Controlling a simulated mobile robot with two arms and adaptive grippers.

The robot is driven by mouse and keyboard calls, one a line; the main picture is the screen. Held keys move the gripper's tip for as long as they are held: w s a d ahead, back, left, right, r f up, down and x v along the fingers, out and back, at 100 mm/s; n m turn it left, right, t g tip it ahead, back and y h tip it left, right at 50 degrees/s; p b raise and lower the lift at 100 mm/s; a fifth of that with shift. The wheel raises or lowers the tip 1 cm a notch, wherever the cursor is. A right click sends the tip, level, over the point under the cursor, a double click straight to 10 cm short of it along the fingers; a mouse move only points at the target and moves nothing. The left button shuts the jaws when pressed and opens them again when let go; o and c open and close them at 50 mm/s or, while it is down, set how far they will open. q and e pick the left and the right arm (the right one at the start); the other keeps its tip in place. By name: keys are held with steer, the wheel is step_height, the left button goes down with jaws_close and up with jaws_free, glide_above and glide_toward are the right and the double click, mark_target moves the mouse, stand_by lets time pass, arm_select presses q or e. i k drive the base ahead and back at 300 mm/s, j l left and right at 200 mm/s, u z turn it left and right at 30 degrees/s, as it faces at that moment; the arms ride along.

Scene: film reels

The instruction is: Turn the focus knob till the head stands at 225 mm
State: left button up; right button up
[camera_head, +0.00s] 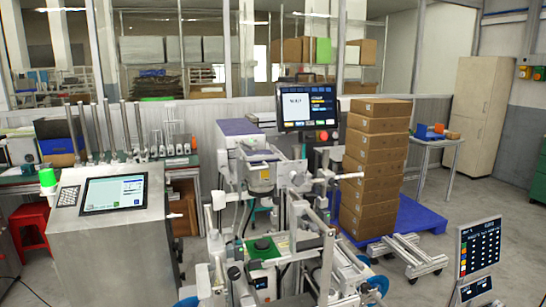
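The machine in the middle has a grey box-like head (262,170) on a frame of metal rails and posts. I cannot make out a scale or a height reading on it. Black round knobs (235,272) show low on the frame at the left; I cannot tell whether one is the focus knob. A dark unit with a green top (262,246) sits below the head, with a small lit display (261,283) under it. Blue reel edges (376,285) show at the bottom. Neither of my grippers can be made out in this view.
A dark touch screen (308,107) stands above the machine. A steel cabinet with a panel (114,193) is at the left. Stacked cartons (374,165) stand on a blue pallet (415,215) behind right. A keypad screen (478,248) is at front right.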

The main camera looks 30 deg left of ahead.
mark_target(298, 180)
steer(key=i+l+u, duration=0.1)
steer(key=i, duration=0.3)
steer(key=i+l+u, duration=0.15)
steer(key=i, duration=0.25)
steer(key=i+l+u, duration=0.1)
steer(key=i+l, duration=0.15)
steer(key=i+u, duration=0.1)
steer(key=u, duration=1.2)
